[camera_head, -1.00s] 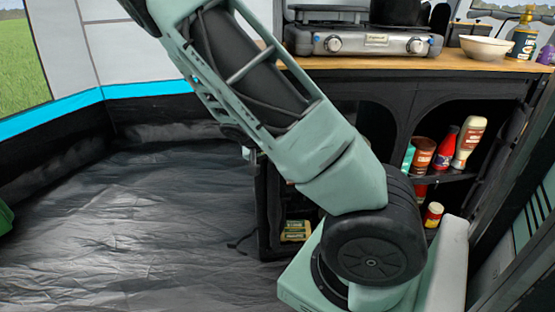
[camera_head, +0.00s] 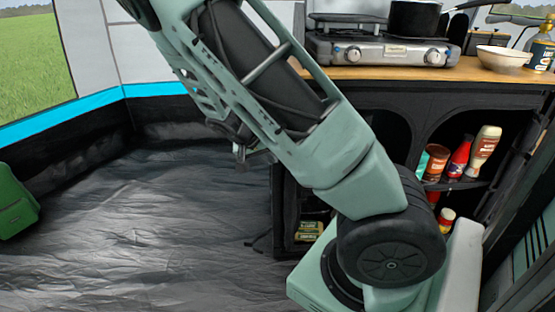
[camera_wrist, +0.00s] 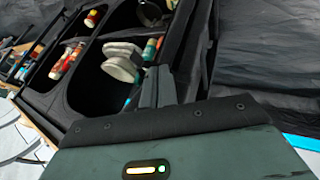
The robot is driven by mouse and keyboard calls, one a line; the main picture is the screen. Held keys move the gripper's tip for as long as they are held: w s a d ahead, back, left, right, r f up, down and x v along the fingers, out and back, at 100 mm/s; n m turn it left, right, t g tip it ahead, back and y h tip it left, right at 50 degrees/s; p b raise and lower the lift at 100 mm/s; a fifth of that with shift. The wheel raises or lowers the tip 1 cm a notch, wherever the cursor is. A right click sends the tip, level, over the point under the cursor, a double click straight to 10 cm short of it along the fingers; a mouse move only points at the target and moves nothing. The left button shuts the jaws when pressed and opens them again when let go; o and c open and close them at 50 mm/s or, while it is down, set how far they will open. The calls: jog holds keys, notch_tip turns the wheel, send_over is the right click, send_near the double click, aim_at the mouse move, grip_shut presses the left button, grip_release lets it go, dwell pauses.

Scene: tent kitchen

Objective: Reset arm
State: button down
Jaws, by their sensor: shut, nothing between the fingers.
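My arm (camera_head: 345,160) crosses the head view from upper left to lower right, bent in front of the cabinet. My gripper (camera_wrist: 160,86) shows in the wrist view, its grey fingers together and empty. They appear in front of the dark cabinet and floor, touching nothing that I can see. In the head view the gripper is mostly hidden behind my arm; only a small metal part shows below the arm's left edge.
A black cabinet (camera_head: 372,100) carries a gas stove (camera_head: 385,50), a black pot (camera_head: 413,19) and a white bowl (camera_head: 502,57). Several bottles, including a red bottle (camera_head: 459,157), stand on its shelves. A green bag (camera_head: 15,203) lies at far left. The dark floor (camera_head: 150,230) is clear.

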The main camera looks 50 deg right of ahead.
jog(key=shift+p+v, duration=0.4)
jog(key=shift+v, duration=1.25)
jog(key=shift+s+a, duration=0.1)
jog(key=s+a+n+y, duration=0.2)
jog(key=a+n+y, duration=0.15)
jog(key=a, duration=0.75)
jog(key=s+a+n+y, duration=0.2)
jog(key=a+n, duration=0.2)
jog(key=a, duration=0.6)
jog(key=s+a+r+n+t+y, duration=0.1)
jog(key=s+a+r+n, duration=0.35)
jog(key=s+a, duration=0.3)
jog(key=s+a+r+n+y, duration=0.2)
jog(key=s+a+r+n, duration=0.1)
jog(key=s+a+n, duration=0.4)
notch_tip(320, 180, up, 26)
jog(key=a+p, duration=0.1)
jog(key=p, duration=2.4)
jog(key=shift+a+f+m+p, duration=0.15)
jog(key=shift+a+m+p, duration=0.05)
jog(key=shift+m+p, duration=0.1)
jog(key=shift+h, duration=0.25)
